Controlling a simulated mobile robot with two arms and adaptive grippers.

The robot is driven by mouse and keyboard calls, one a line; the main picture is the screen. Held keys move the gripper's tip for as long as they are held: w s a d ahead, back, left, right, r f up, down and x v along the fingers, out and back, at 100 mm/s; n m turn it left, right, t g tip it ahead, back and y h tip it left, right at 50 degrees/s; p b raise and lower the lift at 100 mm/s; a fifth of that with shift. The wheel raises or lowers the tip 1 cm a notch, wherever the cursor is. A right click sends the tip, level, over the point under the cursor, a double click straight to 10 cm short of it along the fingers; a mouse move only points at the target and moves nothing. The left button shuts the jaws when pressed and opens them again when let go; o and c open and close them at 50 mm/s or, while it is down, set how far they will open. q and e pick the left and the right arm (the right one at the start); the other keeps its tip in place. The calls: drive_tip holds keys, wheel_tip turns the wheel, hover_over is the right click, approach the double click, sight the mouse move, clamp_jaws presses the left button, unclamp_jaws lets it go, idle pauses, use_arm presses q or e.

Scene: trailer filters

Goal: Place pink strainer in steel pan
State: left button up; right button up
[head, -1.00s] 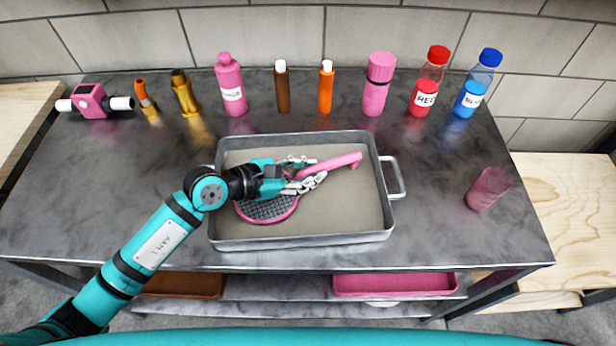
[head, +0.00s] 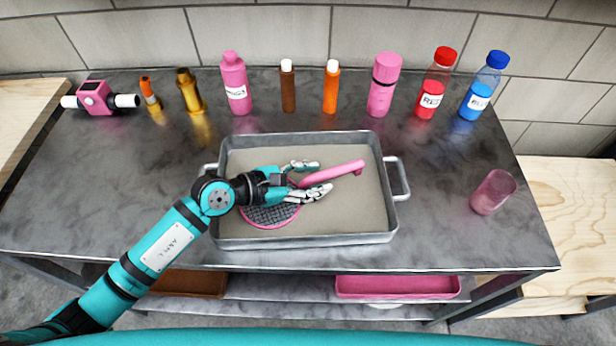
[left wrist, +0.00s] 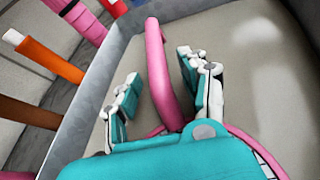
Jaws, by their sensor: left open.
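The pink strainer (head: 268,216) lies inside the steel pan (head: 232,242), with its round mesh at the left and its handle (head: 335,173) pointing right. The handle also shows in the left wrist view (left wrist: 157,70), running between the spread fingers. My left gripper (head: 313,179) is open over the strainer, with one finger on each side of the handle. The fingers appear apart from the handle. Part of the mesh is hidden under my gripper. My right gripper is not in view.
Behind the pan stand several bottles, including a red one (head: 434,85) and a blue one (head: 484,88). A pink cup (head: 493,192) stands to the right. The pan's right handle (head: 400,180) sticks out. A pink tray (head: 397,287) sits on the shelf below.

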use_arm(q)
drive_tip(key=b+v, duration=0.1)
drive_tip(key=v, duration=1)
drive_tip(key=shift+b, duration=0.35)
drive_tip(key=shift+s+a+r, duration=0.3)
drive_tip(key=shift+a+r, duration=0.05)
drive_tip(key=shift+a, duration=0.05)
